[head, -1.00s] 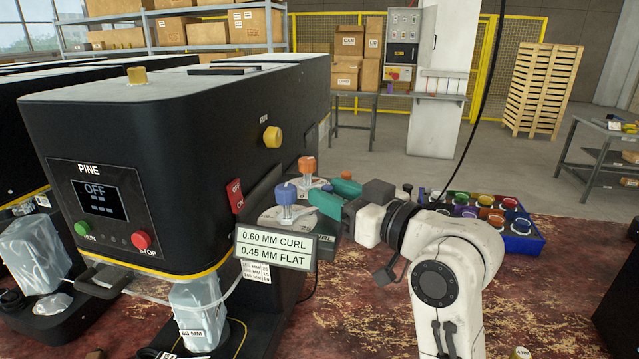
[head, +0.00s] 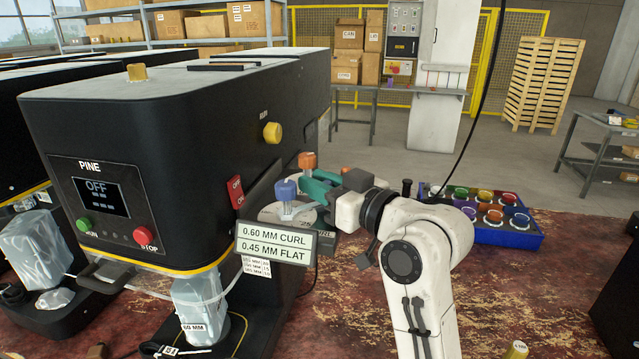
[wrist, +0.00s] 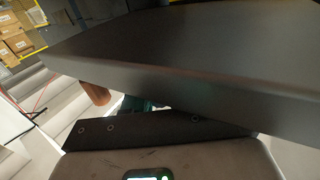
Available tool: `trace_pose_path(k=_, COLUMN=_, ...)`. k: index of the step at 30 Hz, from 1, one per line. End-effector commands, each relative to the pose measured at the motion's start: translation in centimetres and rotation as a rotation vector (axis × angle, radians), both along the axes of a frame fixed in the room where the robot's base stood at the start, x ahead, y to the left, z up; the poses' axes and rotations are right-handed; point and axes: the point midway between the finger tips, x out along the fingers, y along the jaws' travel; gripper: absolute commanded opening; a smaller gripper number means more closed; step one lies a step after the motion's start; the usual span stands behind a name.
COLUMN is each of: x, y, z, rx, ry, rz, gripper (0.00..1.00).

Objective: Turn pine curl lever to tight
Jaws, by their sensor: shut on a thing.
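The black PINE machine (head: 180,120) fills the left of the head view. On its right side, behind a sign reading 0.60 MM CURL and 0.45 MM FLAT (head: 276,245), is a grey dial plate (head: 272,212). A blue knob (head: 286,190) and an orange knob (head: 307,161) stand above it. My gripper (head: 312,190), with teal fingers, is shut between and beside these knobs, over the plate. The gripped part, seemingly the curl lever, is hidden by the fingers. In the wrist view, a dark panel covers much of the picture; a teal finger (wrist: 135,105) shows below it.
A blue tray of coloured cups (head: 500,236) stands right of my arm on the worn red tabletop (head: 560,290). A yellow knob (head: 272,132) and a red switch (head: 236,193) are on the machine's side. A yellow cylinder (head: 516,350) is at the front.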

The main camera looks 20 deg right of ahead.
Motion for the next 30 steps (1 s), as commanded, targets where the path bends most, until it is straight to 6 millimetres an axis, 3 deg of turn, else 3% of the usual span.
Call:
trace_pose_path(k=3, x=0.0, y=0.0, z=0.0, rx=0.0, ry=0.0, rz=0.0, gripper=0.0)
trace_pose_path(k=17, x=-0.1, y=0.0, z=0.0, rx=0.001, ry=0.003, rz=-0.015, gripper=0.0)
trace_pose_path(k=30, x=-1.5, y=-0.3, z=-0.1, rx=-0.001, ry=0.007, rz=-0.23, gripper=0.0)
